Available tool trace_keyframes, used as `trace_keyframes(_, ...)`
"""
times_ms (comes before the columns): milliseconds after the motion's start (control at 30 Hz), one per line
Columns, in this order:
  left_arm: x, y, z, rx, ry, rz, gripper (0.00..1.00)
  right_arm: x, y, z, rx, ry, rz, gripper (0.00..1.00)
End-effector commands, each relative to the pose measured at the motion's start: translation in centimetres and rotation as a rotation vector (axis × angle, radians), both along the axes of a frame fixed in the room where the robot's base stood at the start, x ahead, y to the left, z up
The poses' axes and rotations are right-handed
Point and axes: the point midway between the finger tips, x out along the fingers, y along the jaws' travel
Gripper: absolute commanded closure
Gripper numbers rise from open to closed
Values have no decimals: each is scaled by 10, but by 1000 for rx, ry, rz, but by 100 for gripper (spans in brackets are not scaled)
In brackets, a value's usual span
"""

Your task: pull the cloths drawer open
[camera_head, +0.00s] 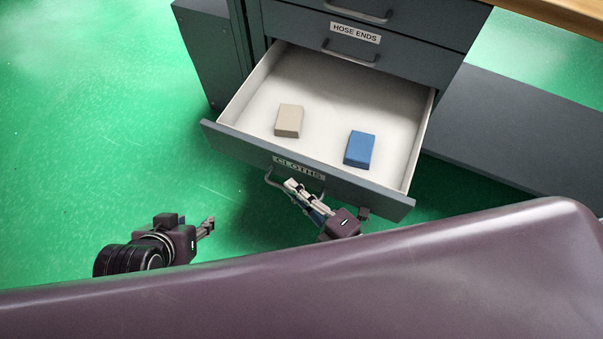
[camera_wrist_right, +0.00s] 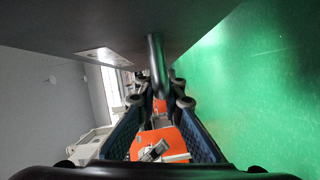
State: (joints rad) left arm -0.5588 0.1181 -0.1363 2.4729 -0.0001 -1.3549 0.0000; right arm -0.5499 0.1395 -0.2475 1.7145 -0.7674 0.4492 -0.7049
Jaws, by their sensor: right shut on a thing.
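The cloths drawer (camera_head: 248,143) stands pulled out from the dark cabinet, its label CLOTHS (camera_head: 299,168) on the front. Inside its pale interior lie a beige block (camera_head: 289,121) and a blue block (camera_head: 359,149). My right gripper (camera_head: 291,187) is at the drawer's handle (camera_head: 273,180) below the label. In the right wrist view the dark handle bar (camera_wrist_right: 156,62) passes between the fingers (camera_wrist_right: 160,98), which are shut on it. My left gripper (camera_head: 209,226) is off to the left of the drawer, above the green floor and touching nothing; its finger opening is too small to tell.
Above the open drawer is the shut hose ends drawer (camera_head: 368,52) with its own handle. A dark low slab (camera_head: 510,130) extends to the right of the cabinet. A wooden top edge (camera_head: 560,12) shows at upper right. Green floor (camera_head: 90,130) is clear at left.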

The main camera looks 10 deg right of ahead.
Motion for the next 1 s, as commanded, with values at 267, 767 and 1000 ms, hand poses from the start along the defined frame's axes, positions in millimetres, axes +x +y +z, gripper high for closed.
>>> trace_keyframes(267,-4,1,-2,4,18,2,60,-8,4,-1,-1,1,0,100)
trace_keyframes(767,-4,1,-1,3,16,2,60,-7,4,0,-1,1,0,74)
trace_keyframes(1000,-5,1,-3,4,20,1,60,-9,3,-1,-1,2,0,74)
